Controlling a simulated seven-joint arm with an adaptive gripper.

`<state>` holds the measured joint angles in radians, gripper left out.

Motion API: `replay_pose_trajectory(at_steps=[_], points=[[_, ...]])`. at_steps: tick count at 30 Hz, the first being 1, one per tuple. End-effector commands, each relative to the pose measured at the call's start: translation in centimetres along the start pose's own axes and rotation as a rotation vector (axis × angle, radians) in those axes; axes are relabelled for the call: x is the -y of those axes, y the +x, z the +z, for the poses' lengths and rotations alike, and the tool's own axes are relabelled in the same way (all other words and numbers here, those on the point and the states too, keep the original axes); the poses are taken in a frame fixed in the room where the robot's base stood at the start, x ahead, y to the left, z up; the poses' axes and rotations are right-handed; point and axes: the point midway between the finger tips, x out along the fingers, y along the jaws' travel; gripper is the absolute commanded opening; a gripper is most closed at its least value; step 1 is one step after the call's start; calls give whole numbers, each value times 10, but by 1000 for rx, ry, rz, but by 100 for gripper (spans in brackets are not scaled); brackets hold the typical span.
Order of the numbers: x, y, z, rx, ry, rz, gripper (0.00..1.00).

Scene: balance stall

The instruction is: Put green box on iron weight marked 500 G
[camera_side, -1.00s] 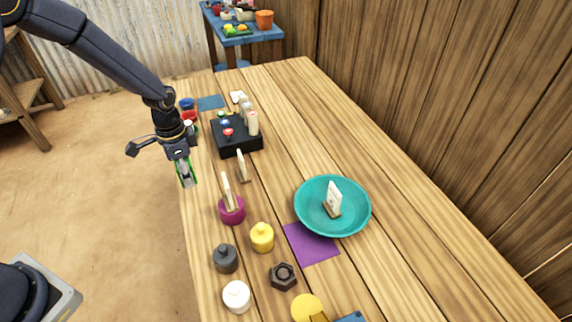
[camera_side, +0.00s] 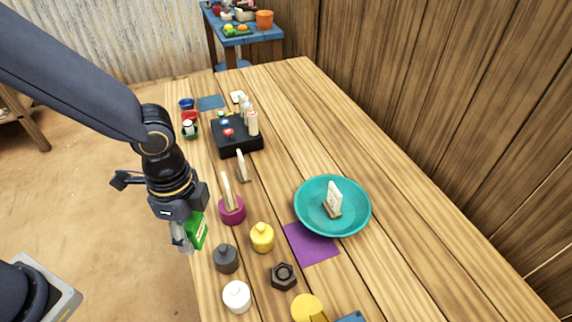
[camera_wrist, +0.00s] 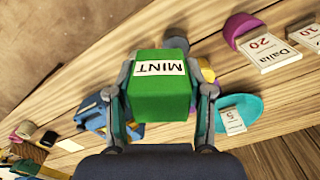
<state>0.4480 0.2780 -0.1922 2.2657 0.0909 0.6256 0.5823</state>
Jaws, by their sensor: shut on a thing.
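My gripper (camera_side: 186,240) is shut on a green box (camera_side: 199,231), held in the air by the table's left edge, beside the dark grey knobbed weight. In the wrist view the green box (camera_wrist: 160,98) sits between the fingers of my gripper (camera_wrist: 162,108), and its white label reads MINT. A dark brown hexagonal weight (camera_side: 283,276) with a hole or recess on top stands on the table, to the right of and below the box in the side view. It looks like the iron weight, but its marking is too small to read. I cannot make it out in the wrist view.
A dark grey weight (camera_side: 225,259), a yellow weight (camera_side: 262,237) and a white weight (camera_side: 236,296) stand near the hexagonal one. A purple holder (camera_side: 232,211) with a card, a purple mat (camera_side: 313,243) and a teal dish (camera_side: 304,221) lie around them.

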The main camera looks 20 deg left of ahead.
Motion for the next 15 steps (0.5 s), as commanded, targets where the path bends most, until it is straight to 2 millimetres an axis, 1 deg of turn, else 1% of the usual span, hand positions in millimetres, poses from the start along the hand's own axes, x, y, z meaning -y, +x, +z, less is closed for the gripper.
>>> replay_pose_trajectory(at_steps=[1,3,6,7,9,11,14,15], points=[[-18,-3,-14,-3,77,-5,15],[-38,-6,-28,-7,159,-9,15],[-58,-7,-40,-13,237,-14,15],[-62,-8,-42,-14,252,-14,15],[-66,-7,-48,-15,274,-15,15],[-65,-4,-55,-15,283,-14,15],[-53,6,-72,-14,283,-14,15],[-47,11,-81,-14,283,-13,15]])
